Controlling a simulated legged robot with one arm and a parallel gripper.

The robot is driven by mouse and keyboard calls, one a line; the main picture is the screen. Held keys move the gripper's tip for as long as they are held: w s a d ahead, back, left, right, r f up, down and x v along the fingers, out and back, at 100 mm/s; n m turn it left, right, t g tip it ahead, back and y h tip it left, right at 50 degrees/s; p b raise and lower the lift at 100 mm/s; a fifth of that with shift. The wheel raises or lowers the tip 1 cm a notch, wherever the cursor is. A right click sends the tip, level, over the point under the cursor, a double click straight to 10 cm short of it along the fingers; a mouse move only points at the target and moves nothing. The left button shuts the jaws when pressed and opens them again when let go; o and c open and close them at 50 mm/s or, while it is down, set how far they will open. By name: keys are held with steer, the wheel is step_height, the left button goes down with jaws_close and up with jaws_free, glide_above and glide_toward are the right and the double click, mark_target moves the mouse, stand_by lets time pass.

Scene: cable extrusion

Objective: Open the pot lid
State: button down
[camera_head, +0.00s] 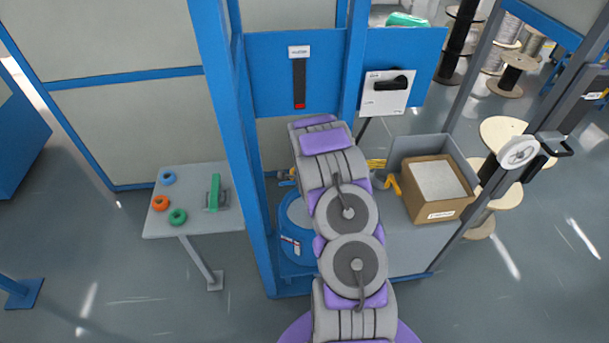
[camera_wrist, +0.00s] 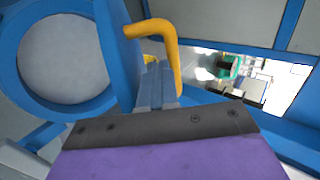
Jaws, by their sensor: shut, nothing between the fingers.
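The pot is most likely the blue round vessel (camera_head: 291,250) at the foot of the blue post, partly hidden by my arm in the head view. In the wrist view a blue ring (camera_wrist: 17,75) around a pale grey disc (camera_wrist: 65,58) fills the left side. I cannot tell whether the disc is a lid or the inside. A bent yellow handle (camera_wrist: 163,32) shows at top centre, right of the ring. My gripper (camera_wrist: 155,72) is shut and empty, close to the yellow handle; contact is unclear. In the head view my arm hides the gripper.
A blue panel with a black switch (camera_head: 391,84) stands behind my arm. An open cardboard box (camera_head: 437,213) is at right. A small grey table (camera_head: 190,225) with coloured rings stands left. Blue posts (camera_head: 232,150) flank the work area closely.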

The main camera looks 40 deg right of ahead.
steer(key=shift+d, duration=0.3)
